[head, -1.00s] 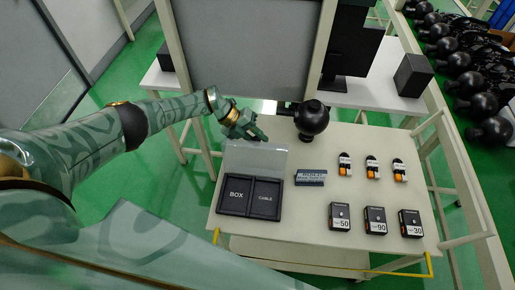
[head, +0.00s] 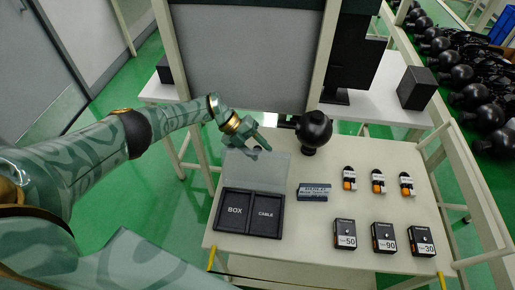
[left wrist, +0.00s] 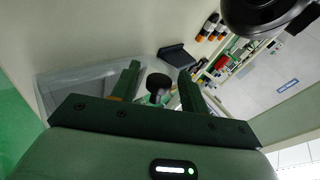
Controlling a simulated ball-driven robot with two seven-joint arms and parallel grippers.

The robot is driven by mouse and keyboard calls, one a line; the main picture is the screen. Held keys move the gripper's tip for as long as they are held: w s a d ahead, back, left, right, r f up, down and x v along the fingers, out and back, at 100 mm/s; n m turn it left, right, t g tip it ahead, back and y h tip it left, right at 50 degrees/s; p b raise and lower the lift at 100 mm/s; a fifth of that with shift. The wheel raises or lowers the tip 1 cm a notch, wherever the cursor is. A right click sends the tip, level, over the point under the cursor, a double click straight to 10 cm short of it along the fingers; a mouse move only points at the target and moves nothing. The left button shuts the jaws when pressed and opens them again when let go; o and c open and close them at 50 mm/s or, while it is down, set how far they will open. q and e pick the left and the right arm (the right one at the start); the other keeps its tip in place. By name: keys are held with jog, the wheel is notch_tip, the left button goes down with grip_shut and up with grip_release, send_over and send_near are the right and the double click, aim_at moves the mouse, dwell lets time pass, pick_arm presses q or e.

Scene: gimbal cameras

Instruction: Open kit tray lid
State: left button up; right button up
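The kit tray (head: 249,228) lies on the front left of the cream table, with compartments marked BOX and CABLE. Its clear lid (head: 256,170) stands open, leaning back from the tray's far edge. My left gripper (head: 264,147) is just behind and above the lid's upper edge. In the left wrist view its two fingers (left wrist: 158,88) are spread apart with nothing held between them; the clear lid (left wrist: 88,88) shows to their left. I cannot tell whether the gripper touches the lid. My right gripper is not in view.
A black ball-shaped device (head: 313,130) stands at the table's back. A dark labelled block (head: 313,192) lies right of the tray. Three orange-and-black items (head: 378,181) and three black boxes (head: 383,238) stand at the right. A grey panel (head: 245,60) rises behind the table.

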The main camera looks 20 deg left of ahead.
pick_arm(q)
jog(key=v, duration=1.6)
jog(key=shift+s+a, duration=0.1)
jog(key=shift+a, duration=0.05)
